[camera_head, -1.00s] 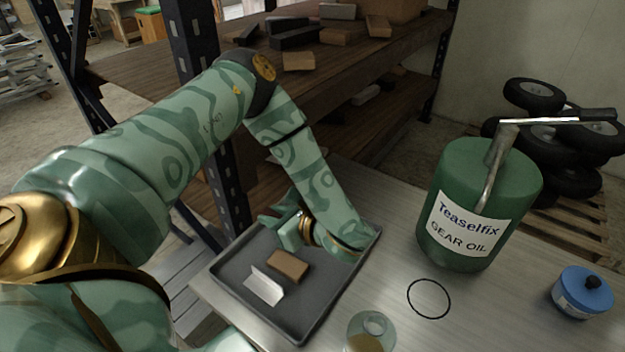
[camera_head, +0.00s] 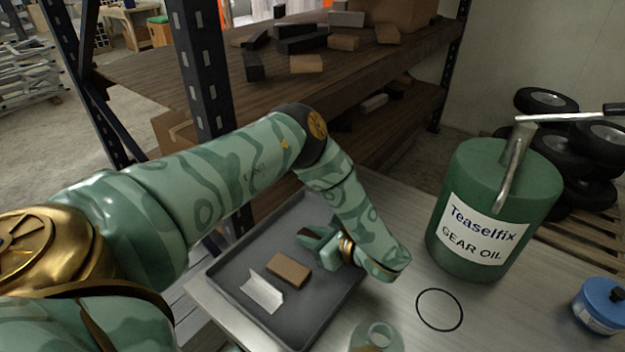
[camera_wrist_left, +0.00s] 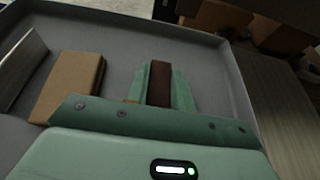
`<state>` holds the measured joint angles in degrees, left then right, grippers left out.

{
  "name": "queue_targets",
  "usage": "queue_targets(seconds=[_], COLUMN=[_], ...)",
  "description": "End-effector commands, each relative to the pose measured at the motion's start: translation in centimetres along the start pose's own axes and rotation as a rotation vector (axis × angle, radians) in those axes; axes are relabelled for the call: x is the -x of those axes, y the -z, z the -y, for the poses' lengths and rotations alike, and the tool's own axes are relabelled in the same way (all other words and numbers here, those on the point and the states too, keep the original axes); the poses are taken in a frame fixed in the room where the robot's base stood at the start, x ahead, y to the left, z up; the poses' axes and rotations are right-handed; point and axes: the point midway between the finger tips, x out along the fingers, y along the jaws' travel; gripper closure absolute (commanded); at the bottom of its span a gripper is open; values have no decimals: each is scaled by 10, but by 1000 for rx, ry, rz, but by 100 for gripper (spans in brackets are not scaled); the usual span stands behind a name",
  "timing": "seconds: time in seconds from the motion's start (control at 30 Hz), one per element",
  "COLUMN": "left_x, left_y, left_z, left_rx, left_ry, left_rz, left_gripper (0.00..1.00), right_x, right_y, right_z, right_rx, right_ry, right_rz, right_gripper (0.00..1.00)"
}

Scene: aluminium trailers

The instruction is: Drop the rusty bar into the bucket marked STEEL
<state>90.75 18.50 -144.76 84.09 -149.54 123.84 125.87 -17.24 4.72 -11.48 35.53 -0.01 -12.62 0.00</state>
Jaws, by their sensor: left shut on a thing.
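My left gripper (camera_head: 316,238) is low over the right part of a grey tray (camera_head: 235,292) on the bench. In the left wrist view its fingers are shut on a dark red-brown bar, the rusty bar (camera_wrist_left: 159,84). In the head view the bar is mostly hidden by the gripper, and I cannot tell whether it touches the tray floor. A tan block (camera_head: 289,268) and a pale metal angle piece (camera_head: 262,290) lie in the tray, left of the gripper. No bucket marked STEEL shows. My right gripper is not in view.
A green gear oil can (camera_head: 482,235) with a handle stands right of the tray. A black ring mark (camera_head: 440,309) lies on bare bench, and a blue tin (camera_head: 603,305) is at the right edge. A wooden shelf (camera_head: 190,75) with several blocks stands behind.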

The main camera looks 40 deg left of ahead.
Motion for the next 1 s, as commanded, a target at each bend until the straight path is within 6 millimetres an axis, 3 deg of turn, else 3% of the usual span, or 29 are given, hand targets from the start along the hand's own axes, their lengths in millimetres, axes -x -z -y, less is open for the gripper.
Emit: queue_targets(seconds=[0.13, 0.17, 0.23, 0.53, 0.67, 1.0], left_x=[-2, -2, -2, -2, -4, 88], left_y=[3, 4, 3, 4, 8, 6], left_z=[0, 0, 0, 0, 0, -2], left_rx=[1, 1, 1, 0, -2, 2], left_ry=[-1, -1, -1, 0, -1, 6], left_rz=[1, 0, 0, 0, 0, 0], left_gripper=[100, 74, 55, 55, 55, 55], right_x=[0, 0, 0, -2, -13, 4], right_y=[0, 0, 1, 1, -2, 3], right_z=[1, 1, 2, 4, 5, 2], right_rx=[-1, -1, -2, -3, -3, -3], right_ry=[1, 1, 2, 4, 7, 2], right_rz=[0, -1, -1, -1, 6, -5], right_gripper=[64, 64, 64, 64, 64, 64])
